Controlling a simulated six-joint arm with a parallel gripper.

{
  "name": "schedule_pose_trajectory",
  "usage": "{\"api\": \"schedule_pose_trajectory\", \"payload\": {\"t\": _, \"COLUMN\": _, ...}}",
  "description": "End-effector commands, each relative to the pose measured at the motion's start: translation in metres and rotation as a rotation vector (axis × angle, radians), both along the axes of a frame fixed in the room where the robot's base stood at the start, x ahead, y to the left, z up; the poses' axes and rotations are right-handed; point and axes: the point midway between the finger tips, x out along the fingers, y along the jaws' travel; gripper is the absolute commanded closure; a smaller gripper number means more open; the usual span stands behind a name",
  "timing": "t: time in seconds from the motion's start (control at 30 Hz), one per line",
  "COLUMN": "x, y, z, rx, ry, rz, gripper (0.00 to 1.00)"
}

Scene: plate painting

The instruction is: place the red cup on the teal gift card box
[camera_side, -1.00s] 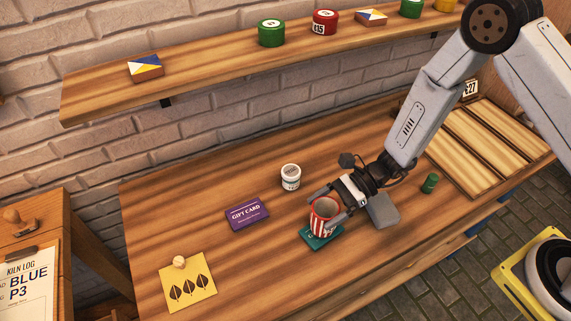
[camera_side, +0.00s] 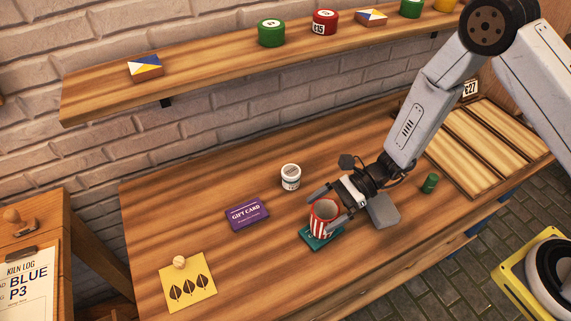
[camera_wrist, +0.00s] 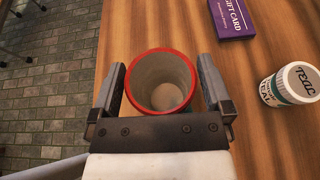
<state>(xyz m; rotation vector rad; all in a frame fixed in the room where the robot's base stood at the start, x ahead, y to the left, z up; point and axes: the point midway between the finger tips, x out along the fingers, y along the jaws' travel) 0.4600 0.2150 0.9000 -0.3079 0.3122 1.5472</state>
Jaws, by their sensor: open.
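The red cup (camera_side: 322,222), red-and-white striped and empty inside, stands upright on the teal gift card box (camera_side: 334,241), which lies flat near the front edge of the table. My gripper (camera_side: 330,201) is open around the cup, one finger on each side. In the wrist view the cup (camera_wrist: 163,82) sits between the two open fingers (camera_wrist: 162,88), with a narrow gap showing at each side of its rim.
A small green cylinder (camera_side: 429,183) and slatted wooden tray (camera_side: 480,140) are at right. A yellow leaf card (camera_side: 188,285) lies front left.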

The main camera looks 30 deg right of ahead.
Motion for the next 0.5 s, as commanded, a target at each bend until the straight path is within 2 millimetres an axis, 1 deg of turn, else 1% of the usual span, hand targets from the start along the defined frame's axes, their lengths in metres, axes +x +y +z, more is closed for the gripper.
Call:
{"api": "schedule_pose_trajectory", "payload": {"t": 0.17, "x": 0.001, "y": -0.012, "z": 0.006, "rx": 0.0, "ry": -0.001, "rz": -0.003, "gripper": 0.0}}
{"api": "schedule_pose_trajectory", "payload": {"t": 0.27, "x": 0.001, "y": -0.022, "z": 0.01, "rx": 0.001, "ry": -0.001, "rz": -0.004, "gripper": 0.0}}
{"api": "schedule_pose_trajectory", "payload": {"t": 0.5, "x": 0.001, "y": -0.054, "z": 0.023, "rx": 0.0, "ry": -0.001, "rz": -0.005, "gripper": 0.0}}
